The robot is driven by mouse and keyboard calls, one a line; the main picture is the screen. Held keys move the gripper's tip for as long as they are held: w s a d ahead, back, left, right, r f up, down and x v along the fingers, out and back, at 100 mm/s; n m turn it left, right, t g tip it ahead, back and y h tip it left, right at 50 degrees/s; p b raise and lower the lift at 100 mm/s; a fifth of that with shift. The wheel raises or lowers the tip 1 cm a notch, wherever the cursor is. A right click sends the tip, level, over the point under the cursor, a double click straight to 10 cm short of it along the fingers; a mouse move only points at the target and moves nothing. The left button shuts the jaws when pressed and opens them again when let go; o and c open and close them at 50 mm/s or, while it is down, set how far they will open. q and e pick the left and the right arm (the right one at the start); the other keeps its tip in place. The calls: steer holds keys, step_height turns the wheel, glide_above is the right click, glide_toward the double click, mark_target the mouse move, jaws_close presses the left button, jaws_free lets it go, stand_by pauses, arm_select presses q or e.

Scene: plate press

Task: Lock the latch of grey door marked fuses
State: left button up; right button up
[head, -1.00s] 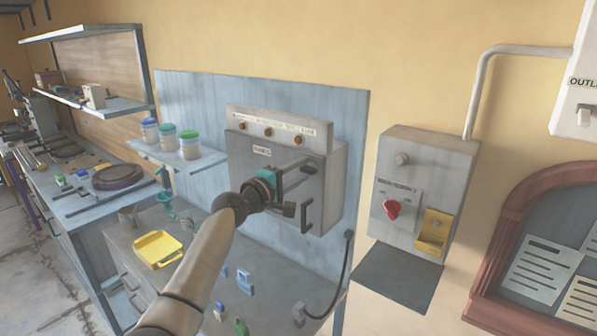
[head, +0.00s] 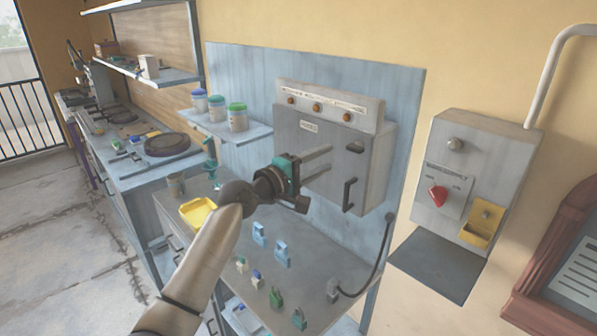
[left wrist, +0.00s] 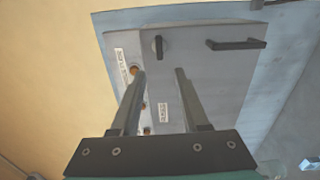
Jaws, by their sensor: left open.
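The grey door marked fuses (head: 290,143) is the front of a grey wall box and looks closed. Its label (left wrist: 163,113) shows between my fingers in the left wrist view. The dark latch (head: 355,147) is near the door's upper right; in the left wrist view the latch (left wrist: 158,46) lies just beyond my fingertips, crosswise to the door handle (left wrist: 237,44). The handle (head: 349,195) stands below the latch in the head view. My left gripper (head: 330,160) is open and empty in front of the door, its fingers pointing towards the latch without visible contact. My right gripper is not in view.
A strip with orange lamps (head: 317,107) tops the box. A shelf with jars (head: 237,117) is to its left. A grey switch box with a red knob (head: 437,196) is to its right. The bench below holds a yellow tray (head: 197,212) and small blue and green items.

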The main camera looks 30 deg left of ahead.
arm_select(q)
steer(key=v, duration=0.7)
steer(key=shift+b, duration=0.4)
steer(key=shift+w, duration=0.1)
stand_by(0.7)
